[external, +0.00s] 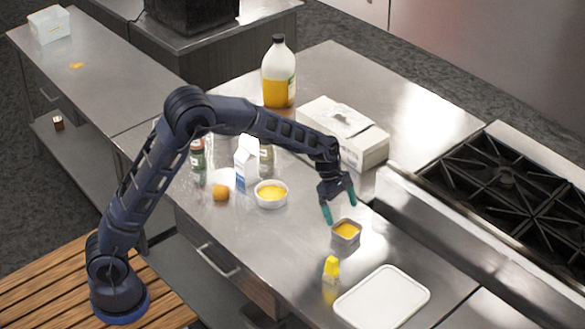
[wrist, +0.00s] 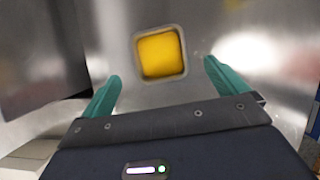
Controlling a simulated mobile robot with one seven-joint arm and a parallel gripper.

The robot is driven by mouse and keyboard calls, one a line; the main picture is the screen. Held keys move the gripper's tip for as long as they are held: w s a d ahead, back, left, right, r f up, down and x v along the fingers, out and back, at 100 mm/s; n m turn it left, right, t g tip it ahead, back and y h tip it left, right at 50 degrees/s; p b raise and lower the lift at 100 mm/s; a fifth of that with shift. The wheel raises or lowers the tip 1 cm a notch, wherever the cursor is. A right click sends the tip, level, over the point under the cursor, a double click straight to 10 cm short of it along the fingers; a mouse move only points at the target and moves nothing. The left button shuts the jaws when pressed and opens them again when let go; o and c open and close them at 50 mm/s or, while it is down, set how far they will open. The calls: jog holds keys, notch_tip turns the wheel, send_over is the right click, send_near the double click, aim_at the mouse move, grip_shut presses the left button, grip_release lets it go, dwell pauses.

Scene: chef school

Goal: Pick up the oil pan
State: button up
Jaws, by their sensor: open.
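The oil pan (external: 346,239) is a small square metal pan with yellow contents on the steel counter. In the wrist view the pan (wrist: 161,53) lies ahead of my gripper, between the lines of the two fingers and a little beyond their tips. My gripper (external: 339,205) is open and empty, with teal fingers, just above and to the left of the pan in the external view. The fingers also show in the wrist view (wrist: 162,75), spread wide. I cannot tell the exact height above the pan.
A yellow-capped small container (external: 331,269) and a white tray (external: 382,298) stand in front of the pan. A white bowl (external: 271,201) is to the left, a cardboard box (external: 345,133) behind. The stove (external: 515,190) is to the right. A tall oil bottle (external: 279,75) stands farther back.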

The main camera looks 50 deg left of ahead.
aim_at(348, 233)
jog(key=x, duration=0.8)
jog(key=shift+f, duration=0.15)
jog(key=shift+c, duration=0.5)
jog(key=c, duration=1.3)
